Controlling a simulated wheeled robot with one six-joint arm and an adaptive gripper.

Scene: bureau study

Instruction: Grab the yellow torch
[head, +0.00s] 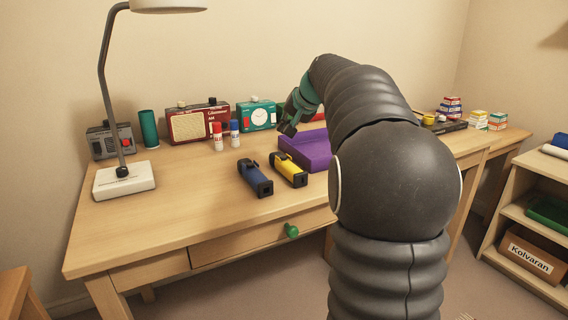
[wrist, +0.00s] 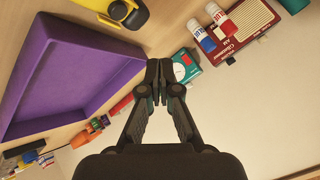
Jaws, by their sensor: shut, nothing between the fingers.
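The yellow torch (head: 289,170), yellow with black ends, lies on the desk just right of a dark blue torch (head: 255,178) and left of the purple tray. In the wrist view part of the yellow torch (wrist: 124,12) shows at the top edge. My gripper (head: 289,130) is above the desk, behind the yellow torch and near the tray's far left corner. In the wrist view my gripper (wrist: 158,72) has its fingertips together with nothing between them. It is apart from the torch.
The purple tray (head: 306,148) is partly hidden by my arm. A lamp (head: 124,182) stands at left. The front left desktop is clear.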

